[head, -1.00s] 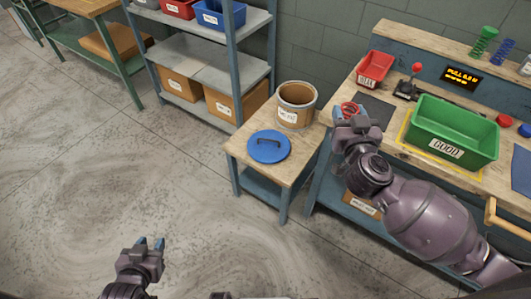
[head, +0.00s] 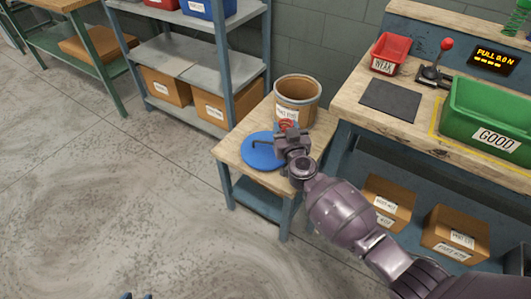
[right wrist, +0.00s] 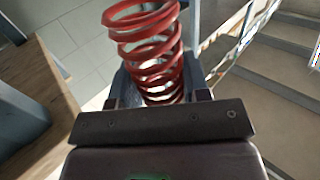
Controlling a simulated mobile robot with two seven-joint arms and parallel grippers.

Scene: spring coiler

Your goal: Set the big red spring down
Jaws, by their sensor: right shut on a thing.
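The big red spring is a coil held upright in my right gripper (head: 287,130). In the head view a small red part of the spring (head: 287,124) shows at the fingertips, in front of the round bin. In the right wrist view the spring (right wrist: 148,45) rises from between the jaws, its lower end hidden by the gripper. My right gripper is shut on it, over the small wooden table (head: 237,150). Whether the spring touches anything is hidden. My left gripper (head: 137,296) shows only two separated fingertips at the bottom edge.
On the small table are a round cardboard bin (head: 297,92) and a blue lid (head: 262,152) close to my right gripper. The workbench at right holds a dark mat (head: 392,99), a red WEAK bin (head: 390,52), a lever (head: 440,60) and a green GOOD bin (head: 490,112).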

